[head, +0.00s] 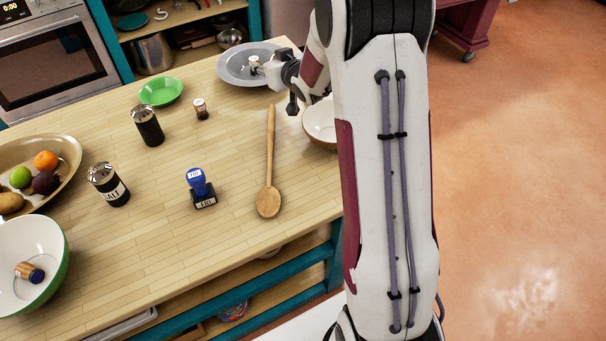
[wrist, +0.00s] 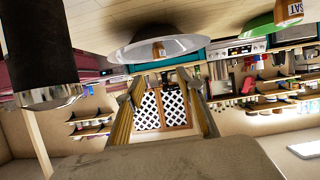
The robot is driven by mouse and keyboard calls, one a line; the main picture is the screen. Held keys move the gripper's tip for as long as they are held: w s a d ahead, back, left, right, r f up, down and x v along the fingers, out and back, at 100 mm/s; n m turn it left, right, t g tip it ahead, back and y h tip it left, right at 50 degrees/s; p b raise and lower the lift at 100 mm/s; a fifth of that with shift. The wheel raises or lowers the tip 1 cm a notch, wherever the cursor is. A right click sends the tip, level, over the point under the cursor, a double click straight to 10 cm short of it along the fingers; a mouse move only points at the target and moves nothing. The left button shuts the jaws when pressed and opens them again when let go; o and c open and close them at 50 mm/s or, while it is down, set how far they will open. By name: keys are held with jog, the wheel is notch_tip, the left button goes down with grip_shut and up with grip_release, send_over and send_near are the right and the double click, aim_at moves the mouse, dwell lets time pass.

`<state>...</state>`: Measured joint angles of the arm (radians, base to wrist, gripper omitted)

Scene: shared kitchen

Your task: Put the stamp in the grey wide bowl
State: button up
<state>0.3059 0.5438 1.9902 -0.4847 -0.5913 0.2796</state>
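The stamp (head: 201,188) has a blue handle and a dark base, and stands upright on the wooden table, right of the salt shaker. The grey wide bowl (head: 229,75) is at the far end of the table with a small jar (head: 254,64) in it. In the wrist view, which is upside down, the bowl (wrist: 135,50) and jar also show. My gripper (head: 278,88) is beside the bowl's right edge, far from the stamp. Its two finger ends look spread apart, with nothing seen between them. My arm hides part of the table's right side.
A wooden spoon (head: 269,160) lies right of the stamp. A salt shaker (head: 108,185), dark shaker (head: 148,126), small jar (head: 200,108) and green bowl (head: 161,91) stand left and behind. A white-lined bowl (head: 321,125) is partly behind my arm. Table around the stamp is clear.

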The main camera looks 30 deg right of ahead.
jog(key=s+a+r+g+h, duration=0.1)
jog(key=s+a+r+g, duration=0.15)
jog(key=s+r, duration=0.5)
jog(key=s+a+r+g+h, duration=0.1)
jog(key=s+a+r, duration=0.25)
jog(key=s, duration=0.75)
jog(key=s+a+g+y, duration=0.1)
jog(key=s+a, duration=0.3)
jog(key=s, duration=0.9)
jog(key=s+a+g+y, duration=0.1)
jog(key=s+a+g, duration=0.2)
jog(key=s, duration=1.1)
jog(key=shift+s+a+f, duration=0.2)
jog(key=shift+a+f, duration=0.25)
jog(key=shift+a, duration=0.2)
